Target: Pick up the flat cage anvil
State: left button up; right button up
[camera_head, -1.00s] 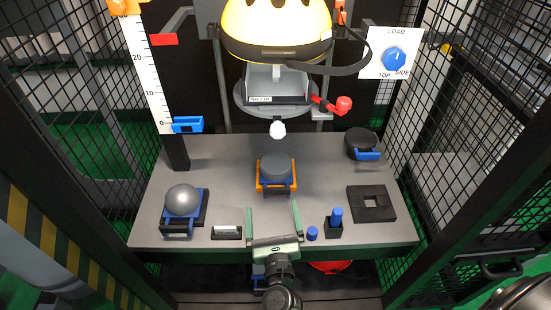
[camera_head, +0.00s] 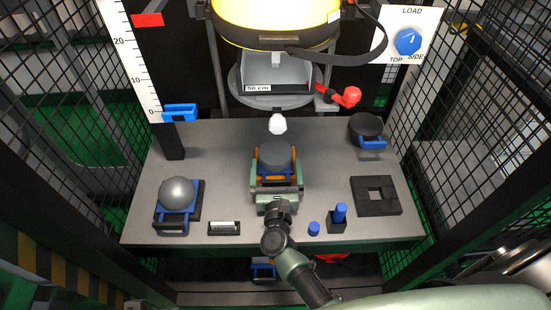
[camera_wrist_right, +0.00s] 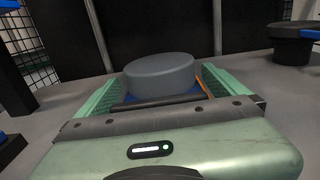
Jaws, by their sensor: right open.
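The flat anvil (camera_head: 275,155) is a dark grey disc on a blue base, with orange parts beside it, at the middle of the grey table. It also shows in the right wrist view (camera_wrist_right: 160,72), between the fingers. My right gripper (camera_head: 276,165) is open around the anvil, its green fingers to the left and right of it. A dark bar (camera_wrist_right: 150,101) lies across in front of the disc, between the fingers. I cannot tell whether the fingers touch anything. My left gripper is not in view.
A grey ball-shaped anvil (camera_head: 178,193) in a blue holder stands left. Another dark disc with a blue handle (camera_head: 366,126) is back right. A black square block (camera_head: 375,195) and small blue pegs (camera_head: 340,212) are right. The yellow helmet (camera_head: 275,25) hangs above, over a white-tipped knob (camera_head: 277,124).

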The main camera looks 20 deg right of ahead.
jog(key=shift+w+d, duration=0.2)
jog(key=shift+w, duration=0.45)
jog(key=c, duration=1.8)
jog(key=shift+w+r, duration=0.1)
jog(key=shift+r, duration=0.15)
jog(key=shift+r, duration=0.1)
